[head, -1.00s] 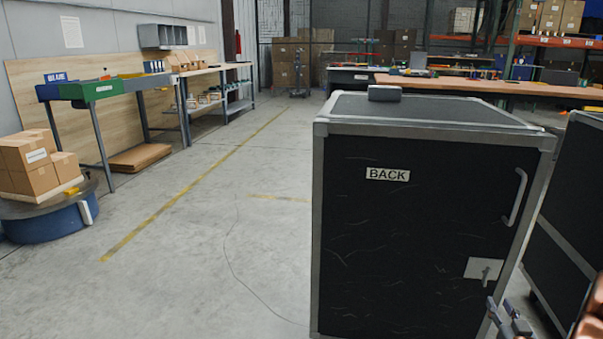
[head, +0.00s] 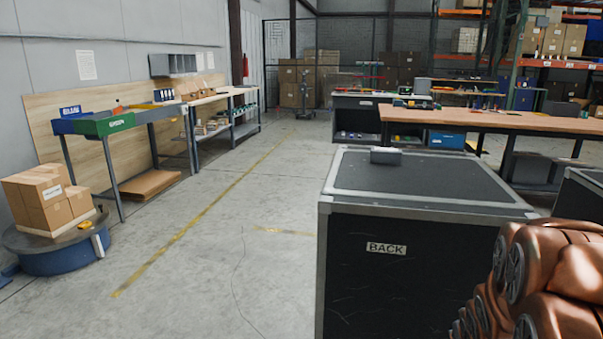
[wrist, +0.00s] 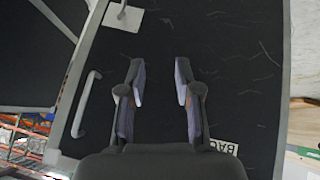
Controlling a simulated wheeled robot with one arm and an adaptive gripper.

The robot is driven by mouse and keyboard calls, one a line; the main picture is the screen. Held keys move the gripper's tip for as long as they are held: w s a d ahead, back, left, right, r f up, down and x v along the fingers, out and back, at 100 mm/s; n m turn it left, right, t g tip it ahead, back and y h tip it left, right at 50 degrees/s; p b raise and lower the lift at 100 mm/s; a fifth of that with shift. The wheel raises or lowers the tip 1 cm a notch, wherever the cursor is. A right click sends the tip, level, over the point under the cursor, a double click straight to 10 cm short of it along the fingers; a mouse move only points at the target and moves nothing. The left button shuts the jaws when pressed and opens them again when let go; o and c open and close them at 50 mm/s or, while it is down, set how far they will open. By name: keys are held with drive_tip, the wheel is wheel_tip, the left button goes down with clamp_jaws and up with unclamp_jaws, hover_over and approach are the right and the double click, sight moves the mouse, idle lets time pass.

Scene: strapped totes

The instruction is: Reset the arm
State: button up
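My gripper (wrist: 160,85) shows in the wrist view with its two fingers apart and nothing between them. It faces the dark door of a black case, apart from it as far as I can tell. The case (head: 350,285) has grey metal edges and a BACK label (head: 386,248), which also shows in the wrist view (wrist: 224,147). A door handle (wrist: 87,103) and a latch plate (wrist: 123,15) show in the wrist view. My folded arm fills the lower right of the head view, and my gripper is out of that view.
A second dark case (head: 583,200) stands at the right. A wooden-topped workbench (head: 490,121) is behind. A blue round base (head: 60,258) with cardboard boxes (head: 45,200) stands at the left, near a bench with blue and green bins (head: 105,124). The floor (head: 225,240) between is clear.

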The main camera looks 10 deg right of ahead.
drive_tip(key=s+a+r+n+g+y+p, duration=0.1)
drive_tip(key=s+a+r+g+y+p, duration=0.3)
drive_tip(key=s+a+r+p, duration=1.2)
drive_tip(key=s+a+r+g, duration=0.4)
drive_tip(key=s+a+r, duration=0.4)
drive_tip(key=s+a, duration=0.1)
drive_tip(key=shift+s+a+r+n, duration=0.3)
drive_tip(key=shift+s+r, duration=0.1)
drive_tip(key=shift+s, duration=0.5)
drive_tip(key=shift+o, duration=0.4)
drive_tip(key=shift+d, duration=0.15)
